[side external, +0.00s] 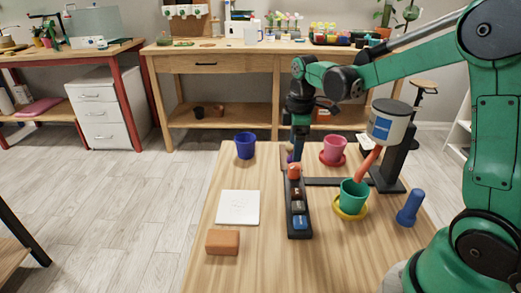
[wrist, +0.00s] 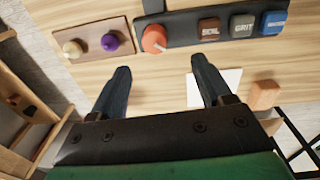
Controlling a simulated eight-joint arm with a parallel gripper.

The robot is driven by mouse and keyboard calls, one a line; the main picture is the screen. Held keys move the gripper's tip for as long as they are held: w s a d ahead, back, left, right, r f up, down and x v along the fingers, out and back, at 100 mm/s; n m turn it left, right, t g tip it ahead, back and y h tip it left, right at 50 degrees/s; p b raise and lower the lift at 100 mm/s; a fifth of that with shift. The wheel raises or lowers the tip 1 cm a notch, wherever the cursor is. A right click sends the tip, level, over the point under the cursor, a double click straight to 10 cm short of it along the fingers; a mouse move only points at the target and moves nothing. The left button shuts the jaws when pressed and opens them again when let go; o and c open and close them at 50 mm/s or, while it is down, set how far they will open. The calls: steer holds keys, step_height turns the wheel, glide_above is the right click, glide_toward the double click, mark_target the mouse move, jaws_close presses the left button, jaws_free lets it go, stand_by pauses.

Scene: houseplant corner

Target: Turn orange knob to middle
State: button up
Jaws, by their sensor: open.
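The orange knob (wrist: 154,39) is round with a pale pointer line and sits at the left end of a black panel (wrist: 193,43) in the wrist view. In the side view the orange knob (side external: 294,171) is at the far end of the same panel. My gripper (wrist: 158,75) is open and empty in the wrist view, with its two dark fingers apart. The knob lies beyond the fingertips, roughly centred between them, and is not touched. In the side view my gripper (side external: 297,158) points down close behind the knob, and its fingertips are partly hidden.
Brown, grey and blue blocks marked with words (wrist: 242,25) line the panel right of the knob. A wooden board with a cream knob and a purple knob (wrist: 111,42) lies left. Blue (side external: 245,146), pink (side external: 334,150) and green (side external: 354,194) pots, a white tile (side external: 238,208) and a brick (side external: 222,242) stand around.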

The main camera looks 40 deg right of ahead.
mark_target(295, 166)
steer(key=shift+w+d+f+n+g, duration=0.3)
steer(key=shift+d+f+n, duration=0.15)
steer(key=shift+f, duration=2.95)
steer(key=shift+s, duration=0.1)
jaws_close()
